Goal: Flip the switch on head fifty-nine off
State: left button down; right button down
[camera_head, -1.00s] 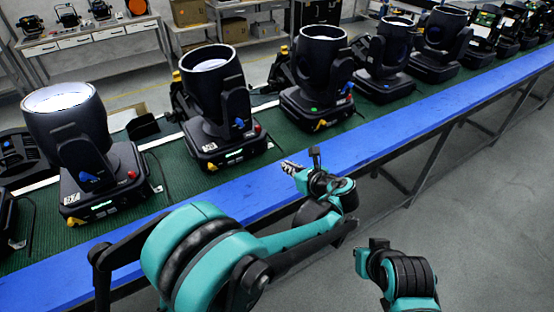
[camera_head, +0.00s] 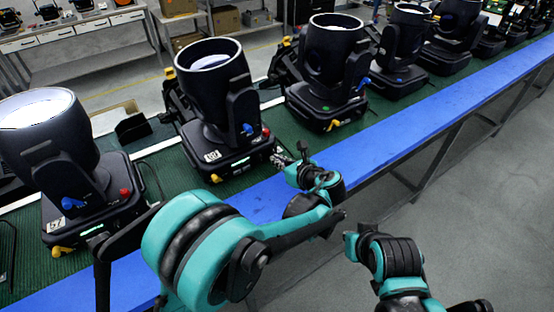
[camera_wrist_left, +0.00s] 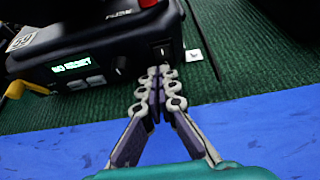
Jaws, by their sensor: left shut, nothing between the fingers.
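Head fifty-nine is the black moving light (camera_head: 215,95) in the middle left of the head view, upright on the green mat, its label at the front left corner. In the left wrist view its base (camera_wrist_left: 95,50) shows a "59" label, a lit green display and a small dark switch (camera_wrist_left: 163,52) at the right end of the front panel. My left gripper (camera_head: 281,159) is at the base's front right corner. In the left wrist view its fingers (camera_wrist_left: 159,72) are shut and empty, tips just below the switch; I cannot tell whether they touch it.
Head fifty-seven (camera_head: 48,130) stands to the left, and another light (camera_head: 330,70) to the right, with several more beyond. The green mat and blue bench edge (camera_head: 390,145) run along the row. Part of my right arm (camera_head: 390,258) shows over the floor, its fingers unseen.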

pick_arm(q)
jog(key=shift+s, duration=0.1)
jog(key=shift+w+a+f, duration=0.15)
jog(key=shift+w+f, duration=0.05)
jog(key=shift+w, duration=0.1)
jog(key=shift+r, duration=0.1)
jog(key=shift+r+p, duration=0.4)
jog(key=shift+r, duration=0.4)
